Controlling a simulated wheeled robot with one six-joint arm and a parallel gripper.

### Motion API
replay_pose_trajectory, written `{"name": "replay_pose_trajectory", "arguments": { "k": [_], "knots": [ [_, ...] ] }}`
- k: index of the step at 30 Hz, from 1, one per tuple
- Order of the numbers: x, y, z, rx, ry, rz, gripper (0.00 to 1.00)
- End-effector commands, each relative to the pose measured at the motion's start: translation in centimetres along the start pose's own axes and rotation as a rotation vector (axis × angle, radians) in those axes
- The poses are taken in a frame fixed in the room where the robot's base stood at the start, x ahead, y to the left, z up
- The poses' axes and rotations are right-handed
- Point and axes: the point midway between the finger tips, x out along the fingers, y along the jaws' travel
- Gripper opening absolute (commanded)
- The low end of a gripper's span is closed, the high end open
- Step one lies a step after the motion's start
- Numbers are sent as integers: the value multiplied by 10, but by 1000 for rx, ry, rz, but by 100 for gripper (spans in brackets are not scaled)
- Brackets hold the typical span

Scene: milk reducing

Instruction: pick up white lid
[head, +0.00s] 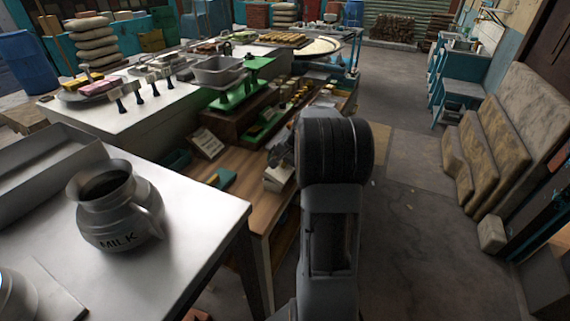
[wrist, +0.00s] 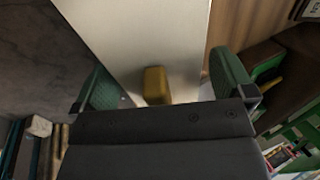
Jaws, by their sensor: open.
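I cannot make out a white lid for certain in either view. A metal milk pot (head: 115,205) marked "MILK" stands upright on the metal table at the left of the head view; its mouth is open and dark inside. My gripper (wrist: 161,60) shows in the wrist view with its two green fingers wide apart. A yellow-brown block (wrist: 156,86) shows between the fingers, against a pale surface (wrist: 140,30); I cannot tell how far off it is. In the head view my arm hides the gripper.
The metal table (head: 195,235) also bears a grey tray (head: 45,165) and part of another metal vessel (head: 12,297). Sacks (head: 490,150) lean at the right. The floor (head: 410,240) right of my arm is clear.

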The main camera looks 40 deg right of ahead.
Motion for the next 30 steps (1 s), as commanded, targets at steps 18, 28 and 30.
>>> {"name": "replay_pose_trajectory", "arguments": {
  "k": [18, 28, 30],
  "knots": [
    [0, 0, 0, 0, 0, 0, 60],
    [-1, 0, 0, 0, 0, 0, 48],
    [-2, -1, 0, -1, 1, 0, 48]
  ]
}}
